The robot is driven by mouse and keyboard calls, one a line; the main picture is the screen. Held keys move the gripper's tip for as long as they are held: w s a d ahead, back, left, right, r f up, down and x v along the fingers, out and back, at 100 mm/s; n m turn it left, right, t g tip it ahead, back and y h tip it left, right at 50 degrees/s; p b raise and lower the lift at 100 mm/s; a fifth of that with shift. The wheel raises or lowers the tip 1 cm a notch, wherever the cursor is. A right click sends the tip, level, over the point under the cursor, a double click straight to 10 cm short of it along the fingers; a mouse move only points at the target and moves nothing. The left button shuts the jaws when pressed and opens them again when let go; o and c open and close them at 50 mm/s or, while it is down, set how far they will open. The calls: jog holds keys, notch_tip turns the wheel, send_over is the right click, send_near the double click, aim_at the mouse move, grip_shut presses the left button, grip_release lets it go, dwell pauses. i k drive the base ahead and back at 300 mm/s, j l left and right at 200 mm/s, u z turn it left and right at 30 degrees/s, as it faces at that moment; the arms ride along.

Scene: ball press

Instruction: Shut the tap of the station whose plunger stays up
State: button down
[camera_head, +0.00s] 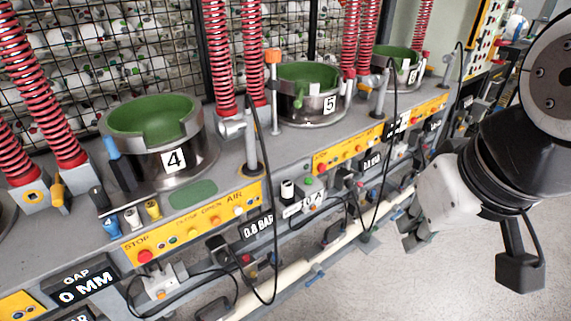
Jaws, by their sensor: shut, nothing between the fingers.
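Three numbered stations stand in a row on a grey bench: station 4 (165,160) at left, station 5 (317,104) in the middle, station 6 (408,77) farther back. Each has a metal cup with a green inside. I cannot tell which plunger is up. Small coloured handles sit along the bench, including a yellow one (57,189) and a blue one (112,148) left of station 4, and a green one (298,95) at station 5. I cannot tell which are taps. My gripper (414,238) is shut and empty, right of the bench front and apart from the stations.
Yellow button panels (195,224) run along the bench front. A display reads GAP 0 MM (84,283); another reads 0.8 BAR (257,226). Black cables hang before the front. Red springs (218,55) and upright posts rise between stations. Floor (400,290) at lower right is clear.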

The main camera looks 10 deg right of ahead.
aim_at(320, 274)
jog(key=j+z, duration=0.5)
jog(key=j, duration=0.55)
jog(key=k+j+z, duration=0.1)
jog(key=j+z, duration=0.4)
jog(key=j, duration=0.5)
